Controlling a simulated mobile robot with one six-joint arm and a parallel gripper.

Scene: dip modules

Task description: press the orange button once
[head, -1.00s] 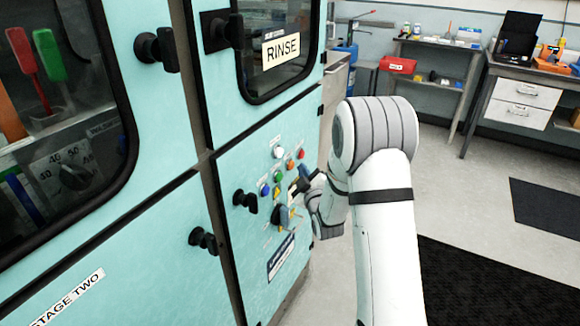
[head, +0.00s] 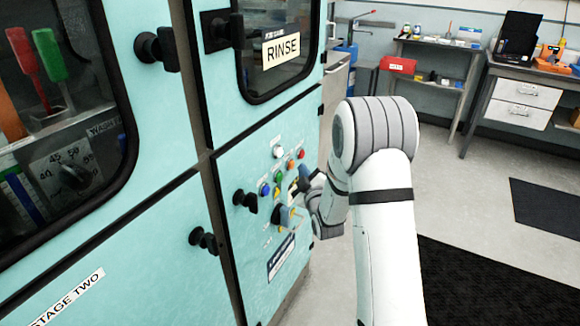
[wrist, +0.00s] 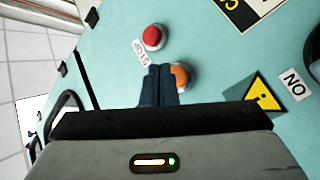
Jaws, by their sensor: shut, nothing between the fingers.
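The orange button (wrist: 181,76) is on the teal panel, just right of the fingertips in the wrist view and partly covered by them. In the head view the orange button (head: 291,164) shows among several coloured buttons on the lower cabinet door. My gripper (wrist: 159,72) is shut and empty, its dark fingertips at the button's left edge in the wrist view. In the head view my gripper (head: 303,180) is close to the panel, below the button. I cannot tell whether the fingertips touch the button.
A red button (wrist: 153,37) with a STOP label (wrist: 141,53) is near the fingertips. A yellow warning triangle (wrist: 262,97) is to the right. In the head view, white (head: 278,152), green (head: 278,177) and blue (head: 264,189) buttons sit close by, and a black knob (head: 245,201) sticks out at the left.

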